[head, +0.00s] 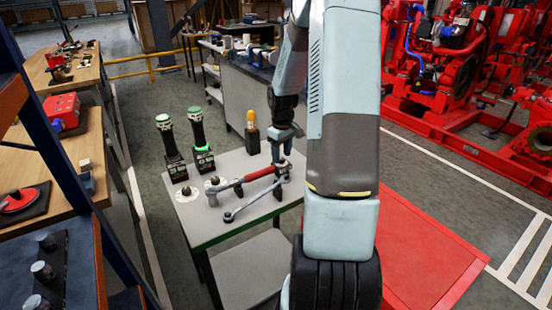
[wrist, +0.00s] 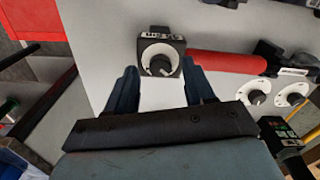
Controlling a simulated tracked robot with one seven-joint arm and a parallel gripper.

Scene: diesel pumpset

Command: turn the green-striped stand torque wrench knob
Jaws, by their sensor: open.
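I cannot make out a green stripe on this block.
Two upright dark tools with green bands, left (head: 166,136) and right (head: 199,136), stand at the table's back left. Two more knobs on white discs (head: 186,192) (head: 213,183), a silver wrench (head: 250,203) and an orange-topped tool (head: 252,132) are near.

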